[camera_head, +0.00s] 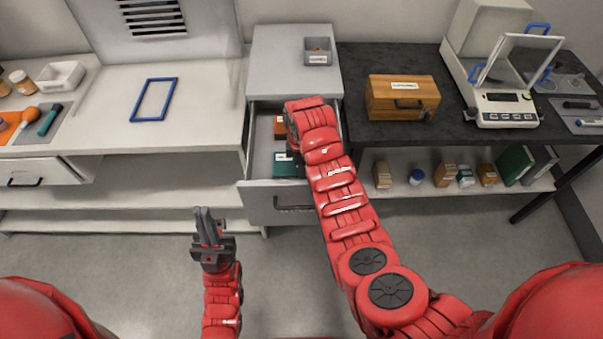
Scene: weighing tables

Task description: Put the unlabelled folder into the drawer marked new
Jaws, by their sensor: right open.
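An open grey drawer (262,206) juts from the cabinet left of the dark table. In it lie an orange item (279,127) and a teal item (284,168) with a small pale label; I cannot tell if either is a folder. No readable drawer mark shows. A green folder-like item (514,165) and a grey one (541,163) stand on the shelf at right; their labels are unclear. My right gripper (294,146) is over the drawer, open, mostly hidden by its wrist. My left gripper (207,226) is empty over the floor, its fingers together.
A grey bin (318,52) stands on the cabinet. A wooden box (401,98) and a balance (508,107) stand on the dark table (373,60). A blue frame (154,99) lies on the white counter (205,105). Another drawer (38,172) is at left.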

